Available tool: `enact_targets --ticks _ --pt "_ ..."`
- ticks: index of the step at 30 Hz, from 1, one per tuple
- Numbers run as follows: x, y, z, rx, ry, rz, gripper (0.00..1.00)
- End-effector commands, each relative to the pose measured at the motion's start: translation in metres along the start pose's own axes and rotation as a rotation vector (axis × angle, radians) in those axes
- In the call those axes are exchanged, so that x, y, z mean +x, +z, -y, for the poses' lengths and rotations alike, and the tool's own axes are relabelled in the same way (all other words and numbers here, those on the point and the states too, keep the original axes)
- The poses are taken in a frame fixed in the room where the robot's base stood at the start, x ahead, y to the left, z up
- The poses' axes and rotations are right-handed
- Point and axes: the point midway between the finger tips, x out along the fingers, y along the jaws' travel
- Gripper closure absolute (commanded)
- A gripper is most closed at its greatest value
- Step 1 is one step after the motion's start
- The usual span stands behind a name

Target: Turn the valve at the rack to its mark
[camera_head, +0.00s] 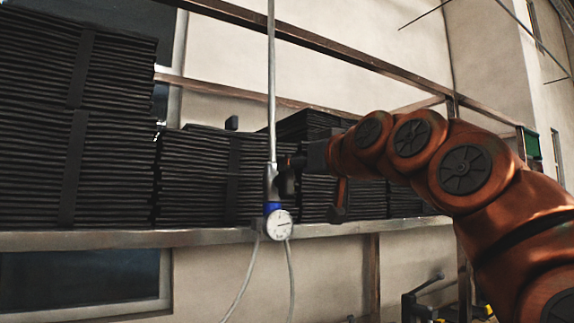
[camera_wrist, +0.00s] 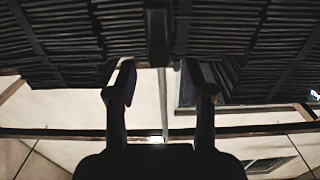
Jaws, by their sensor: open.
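The valve (camera_head: 270,183) is a grey body on a thin vertical pipe (camera_head: 271,80) in front of the rack. Below it are a blue ring (camera_head: 271,208) and a round white gauge (camera_head: 279,224). My gripper (camera_head: 287,170) comes in from the right, its dark tip beside the valve body; I cannot tell whether it touches. In the wrist view my gripper (camera_wrist: 161,80) has its two fingers apart, with the pale pipe (camera_wrist: 164,100) showing between them. A dark block (camera_wrist: 158,30) lies just beyond the fingertips. I cannot make out the valve's mark.
The rack's shelf edge (camera_head: 130,239) runs behind the gauge. Tall stacks of black slats (camera_head: 110,165) fill the shelf. A rusty rail (camera_head: 330,45) crosses above. Two thin hoses (camera_head: 246,275) hang below the gauge. Pale wall shows under the shelf.

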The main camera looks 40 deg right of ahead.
Motion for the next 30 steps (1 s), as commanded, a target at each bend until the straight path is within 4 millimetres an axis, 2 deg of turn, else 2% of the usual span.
enact_targets --ticks 3,9,18,30 --pt "0.02 -0.002 0.001 0.0 -0.002 0.004 0.48" --pt "0.041 -0.001 0.0 0.001 -0.001 0.001 0.48" --pt "0.045 0.0 0.0 0.0 0.0 -0.001 0.48" --pt "0.045 0.0 0.0 0.0 -0.001 -0.001 0.89"
